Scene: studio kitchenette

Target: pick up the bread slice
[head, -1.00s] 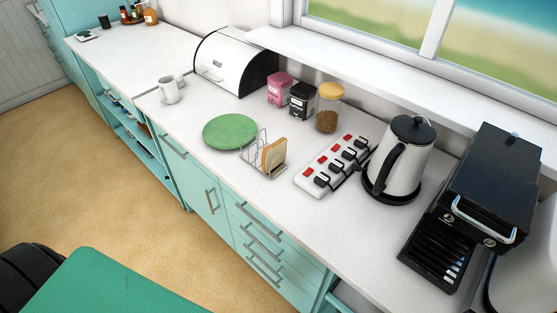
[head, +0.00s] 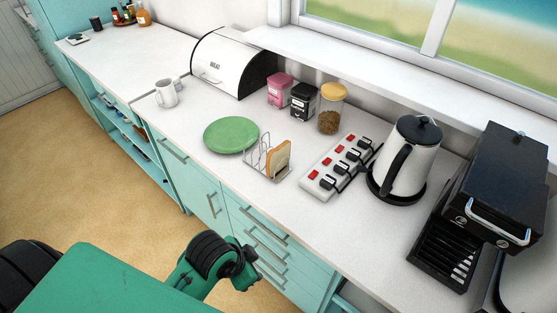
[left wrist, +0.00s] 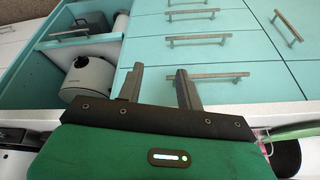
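The bread slice (head: 278,158) stands upright at the right end of a wire toast rack (head: 262,165) on the white counter in the head view. A green plate (head: 230,135) lies just left of the rack. My left gripper (left wrist: 160,70) shows in the left wrist view with its two dark fingers apart and nothing between them, in front of the teal drawer fronts. The bread is not identifiable in that view. In the head view only part of my left arm shows at the bottom, its fingers hidden, well apart from the rack. My right gripper is not in view.
A power strip (head: 338,168) with plugs and a kettle (head: 402,160) stand right of the rack. A coffee machine (head: 490,195) is farther right. Jars (head: 331,110), a bread bin (head: 233,65) and a mug (head: 166,93) stand behind and left. Counter in front of the strip is clear.

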